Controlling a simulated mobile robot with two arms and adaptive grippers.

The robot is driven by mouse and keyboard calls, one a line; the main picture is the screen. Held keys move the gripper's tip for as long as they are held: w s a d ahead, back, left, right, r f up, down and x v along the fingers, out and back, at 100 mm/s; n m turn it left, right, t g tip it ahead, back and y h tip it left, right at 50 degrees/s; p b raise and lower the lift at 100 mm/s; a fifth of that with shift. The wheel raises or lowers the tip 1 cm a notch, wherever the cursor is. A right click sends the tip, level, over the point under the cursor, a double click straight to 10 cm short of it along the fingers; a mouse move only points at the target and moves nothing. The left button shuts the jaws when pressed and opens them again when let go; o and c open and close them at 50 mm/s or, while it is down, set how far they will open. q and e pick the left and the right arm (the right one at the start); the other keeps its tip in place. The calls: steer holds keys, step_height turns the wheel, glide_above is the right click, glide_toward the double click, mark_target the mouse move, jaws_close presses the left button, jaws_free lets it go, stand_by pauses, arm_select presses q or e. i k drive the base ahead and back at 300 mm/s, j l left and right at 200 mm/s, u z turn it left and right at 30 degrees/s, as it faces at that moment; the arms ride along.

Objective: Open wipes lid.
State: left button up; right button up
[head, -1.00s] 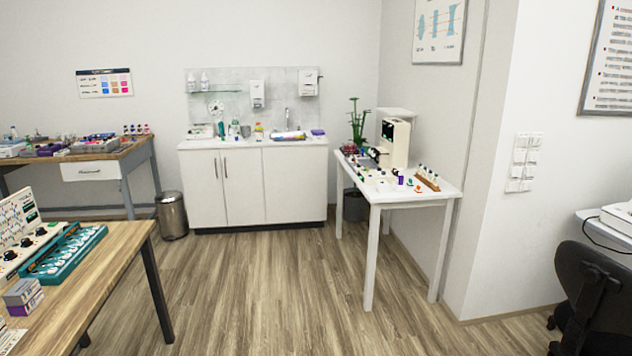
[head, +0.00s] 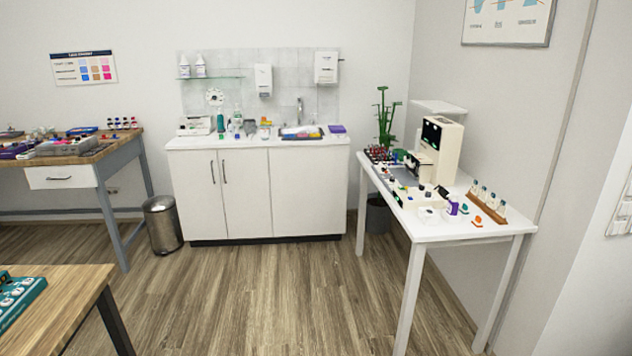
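I cannot make out a wipes pack or its lid for certain; the small things are too far away. The white sink counter (head: 258,142) at the back carries bottles, a white box-like thing (head: 195,125) at its left end, and a purple thing (head: 337,129) at its right end. The white table (head: 455,233) at the right carries a cream device (head: 440,150), a small purple item (head: 452,208) and a small white item (head: 428,215) near its front. Neither of my grippers is in view.
A wooden table corner (head: 75,285) juts in at the lower left. A wooden workbench (head: 110,148) and a metal bin (head: 163,225) stand at the left. A dark bin (head: 377,215) is beside the white table. The wood floor (head: 270,295) in the middle is clear.

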mark_target(333, 129)
steer(key=i, duration=2)
